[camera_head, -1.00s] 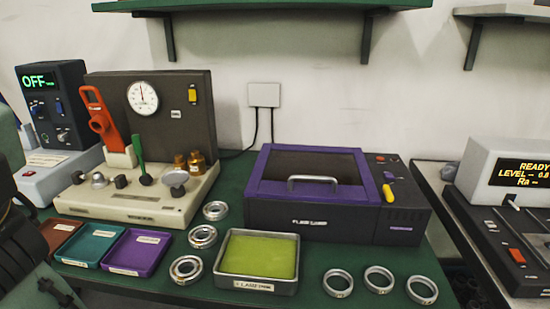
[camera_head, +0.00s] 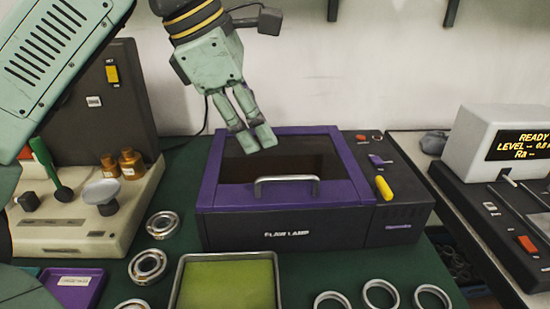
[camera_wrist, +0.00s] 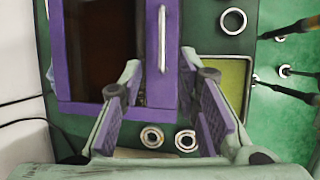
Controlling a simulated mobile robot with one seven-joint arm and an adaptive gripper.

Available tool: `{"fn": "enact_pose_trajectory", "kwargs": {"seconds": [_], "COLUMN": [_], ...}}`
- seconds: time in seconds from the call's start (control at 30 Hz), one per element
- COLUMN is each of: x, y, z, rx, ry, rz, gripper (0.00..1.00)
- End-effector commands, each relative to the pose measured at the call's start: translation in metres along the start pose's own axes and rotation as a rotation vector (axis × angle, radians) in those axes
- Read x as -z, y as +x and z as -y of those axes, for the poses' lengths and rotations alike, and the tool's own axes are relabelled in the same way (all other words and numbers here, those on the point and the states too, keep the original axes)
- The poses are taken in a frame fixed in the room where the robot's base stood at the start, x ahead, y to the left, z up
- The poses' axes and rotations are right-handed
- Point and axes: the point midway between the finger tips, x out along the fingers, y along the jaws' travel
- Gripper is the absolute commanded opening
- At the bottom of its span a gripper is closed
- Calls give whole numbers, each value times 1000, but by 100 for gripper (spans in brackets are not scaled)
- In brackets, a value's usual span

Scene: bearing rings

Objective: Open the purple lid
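The purple lid (camera_head: 349,176) is a purple frame around a dark window. It lies closed on top of the dark box (camera_head: 230,231), with a metal bar handle (camera_head: 287,181) along its front edge. In the wrist view the lid (camera_wrist: 149,60) is at the upper left, with its handle (camera_wrist: 162,38) upright in the picture. My gripper (camera_head: 254,138) is above the lid, behind the handle in the head view, fingers pointing down. In the wrist view my gripper (camera_wrist: 160,72) has its fingers spread with nothing between them. The handle appears beyond the fingertips, not touched.
A yellow knob (camera_head: 384,188) stands on the box's right side. A tray with a yellow-green pad (camera_head: 228,284) and several metal rings (camera_head: 381,295) lie in front. A gauge machine (camera_head: 90,230) stands left. A display device (camera_head: 500,140) stands right. Shelf brackets hang above.

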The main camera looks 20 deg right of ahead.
Motion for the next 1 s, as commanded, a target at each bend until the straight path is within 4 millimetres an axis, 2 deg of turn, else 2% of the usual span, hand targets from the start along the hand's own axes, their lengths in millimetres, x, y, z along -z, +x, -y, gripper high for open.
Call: {"fn": "enact_pose_trajectory", "kwargs": {"seconds": [0.3, 0.5, 0.7, 0.93, 1.0], "x": [-1, -2, -2, -2, -2], "y": [58, 87, 99, 100, 100], "z": [1, 1, 1, 1, 1], "rx": [3, 3, 1, 1, 1], "ry": [3, 2, 2, 2, 1], "rz": [5, 6, 6, 7, 7], "gripper": [30, 30, 30, 30, 26]}}
